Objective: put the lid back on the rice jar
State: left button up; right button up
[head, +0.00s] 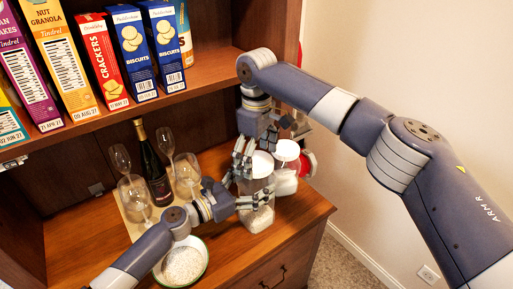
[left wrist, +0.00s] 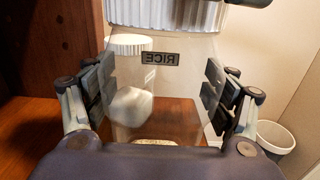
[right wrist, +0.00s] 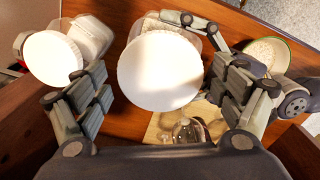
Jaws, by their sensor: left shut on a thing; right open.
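The clear rice jar (head: 258,216) stands on the wooden counter, and its RICE label (left wrist: 161,58) shows mirrored in the left wrist view. My left gripper (head: 235,203) is shut on the jar's body, one finger on each side. The white ribbed lid (head: 260,164) is at the top of the jar; it also shows in the left wrist view (left wrist: 180,12) and as a round disc in the right wrist view (right wrist: 160,70). It looks seated on the mouth. My right gripper (head: 254,163) is open above, with its fingers on either side of the lid and apart from it.
A second white-lidded jar (head: 286,151) stands close behind. A green-rimmed bowl (head: 183,263) with white contents is at the front. A dark bottle (head: 153,172) and several glasses stand on the left. Boxes line the shelf (head: 190,84) above, whose edge is near my right wrist.

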jog(key=shift+f, duration=0.1)
jog(key=c, duration=1.1)
jog(key=o, duration=1.3)
jog(key=shift+c, duration=0.2)
notch_tip(320, 180, up, 12)
